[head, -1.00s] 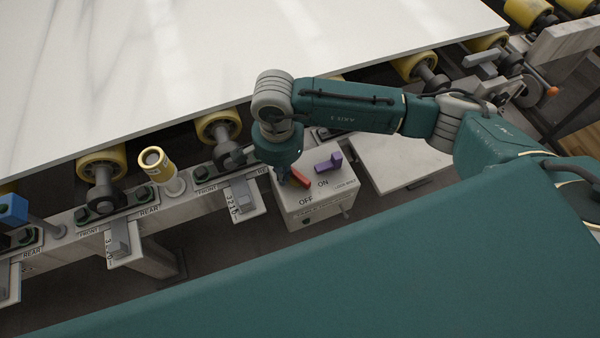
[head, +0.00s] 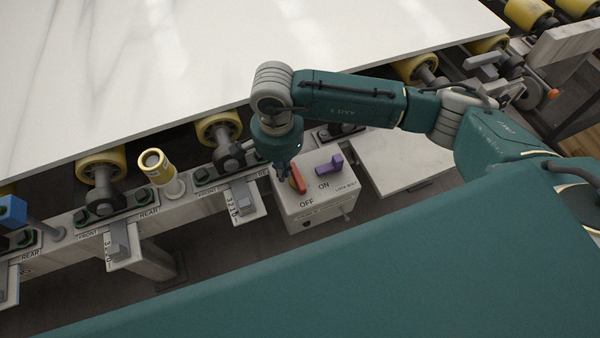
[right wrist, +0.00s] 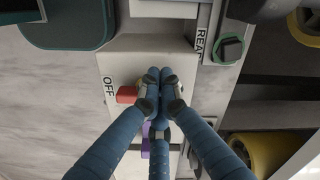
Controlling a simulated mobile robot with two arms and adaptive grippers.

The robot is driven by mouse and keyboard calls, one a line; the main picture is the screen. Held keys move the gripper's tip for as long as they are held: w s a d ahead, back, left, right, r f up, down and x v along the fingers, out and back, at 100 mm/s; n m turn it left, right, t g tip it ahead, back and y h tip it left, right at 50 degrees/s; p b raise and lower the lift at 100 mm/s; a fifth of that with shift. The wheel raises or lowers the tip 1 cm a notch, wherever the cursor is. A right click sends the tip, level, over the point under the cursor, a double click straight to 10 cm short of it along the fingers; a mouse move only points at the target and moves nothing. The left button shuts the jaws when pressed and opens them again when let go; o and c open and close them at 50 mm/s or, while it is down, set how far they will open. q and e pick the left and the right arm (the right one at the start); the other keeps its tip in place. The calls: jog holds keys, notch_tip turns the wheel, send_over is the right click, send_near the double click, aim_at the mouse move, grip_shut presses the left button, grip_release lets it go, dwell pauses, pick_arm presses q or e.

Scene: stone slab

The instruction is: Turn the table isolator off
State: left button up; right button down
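The table isolator is a pale box (head: 318,208) in the middle of the head view, with OFF and ON printed on its top. Its red handle (head: 299,179) has its near end pointing close to the OFF label. My right gripper (head: 284,174) is down at the handle's left side, its fingers drawn together. In the right wrist view, the fingertips (right wrist: 161,88) meet with nothing visible between them. The red handle (right wrist: 127,95) shows just left of them; its rest is hidden behind the fingers. My left gripper is not in view.
A purple lock bolt (head: 331,164) stands on the box near ON. A white stone slab (head: 200,60) lies behind on yellow rollers (head: 219,128). A yellow cylinder (head: 156,166) stands on the rail to the left. A flat pale panel (head: 408,160) lies right of the box.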

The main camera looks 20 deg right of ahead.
notch_tip(320, 180, up, 3)
jog(key=shift+r+p, duration=0.1)
jog(key=shift+p, duration=0.55)
pick_arm(q)
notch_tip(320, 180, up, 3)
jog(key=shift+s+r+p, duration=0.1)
jog(key=shift+p, duration=0.65)
pick_arm(e)
notch_tip(320, 180, up, 4)
jog(key=shift+f, duration=0.25)
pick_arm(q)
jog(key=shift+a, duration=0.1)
